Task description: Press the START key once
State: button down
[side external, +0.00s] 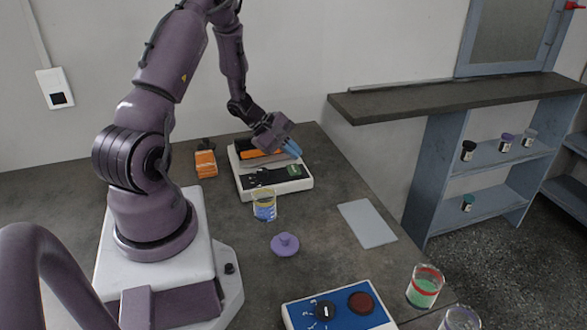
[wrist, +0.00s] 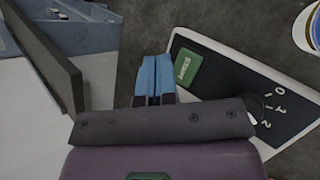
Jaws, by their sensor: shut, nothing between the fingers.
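The white shaker unit (side external: 306,183) stands near the far end of the bench, with a dark control panel on top. The green START key (side external: 295,171) sits at the panel's right end. In the wrist view the green key (wrist: 187,67) carries rotated white lettering, and a dial with 0, 1, 2 marks lies at the panel's other end. My gripper (side external: 298,153) has blue fingers closed together and empty. It hovers above and behind the key in the side view. In the wrist view my fingertips (wrist: 157,58) are just left of the key, off the panel. I see no contact.
A beaker of blue liquid (side external: 264,211) stands in front of the unit. A purple knobbed lid (side external: 285,245), a grey pad (side external: 367,223) and a blue box with a black dial and red button (side external: 301,321) lie nearer. An orange item (side external: 205,163) is left of the unit.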

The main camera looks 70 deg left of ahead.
aim_at(294, 170)
jog(key=shift+f, duration=0.8)
jog(key=shift+f, duration=0.1)
dwell(1.4)
jog(key=shift+f, duration=0.3)
